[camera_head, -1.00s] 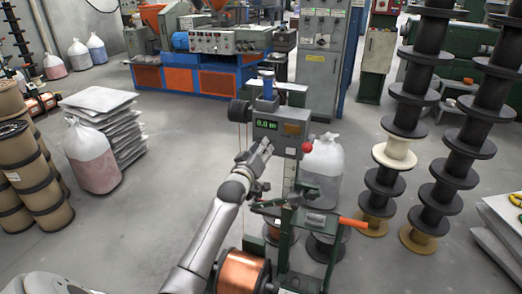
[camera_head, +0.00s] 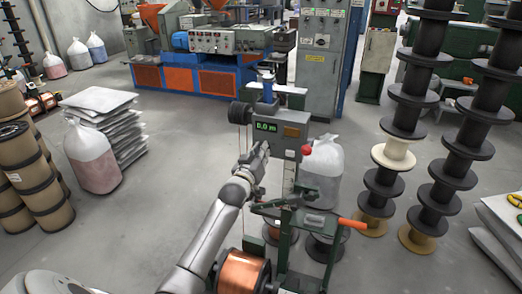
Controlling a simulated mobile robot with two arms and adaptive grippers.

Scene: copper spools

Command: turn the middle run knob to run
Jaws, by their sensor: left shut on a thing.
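A grey control box (camera_head: 292,130) with a green lit display (camera_head: 267,128) and a red button (camera_head: 306,149) stands on the green winding machine. My left gripper (camera_head: 261,152) is at the lower left of the box front, just under the display. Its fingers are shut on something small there. The run knob itself cannot be made out; the gripper covers that part of the box. I cannot tell which way the knob points. My right gripper is out of view.
A copper spool (camera_head: 241,270) sits low on the machine, below my left arm. An orange handle (camera_head: 352,223) sticks out to the right. A clear bag (camera_head: 322,170) stands behind the box. Tall stacks of black spools (camera_head: 468,145) stand at right.

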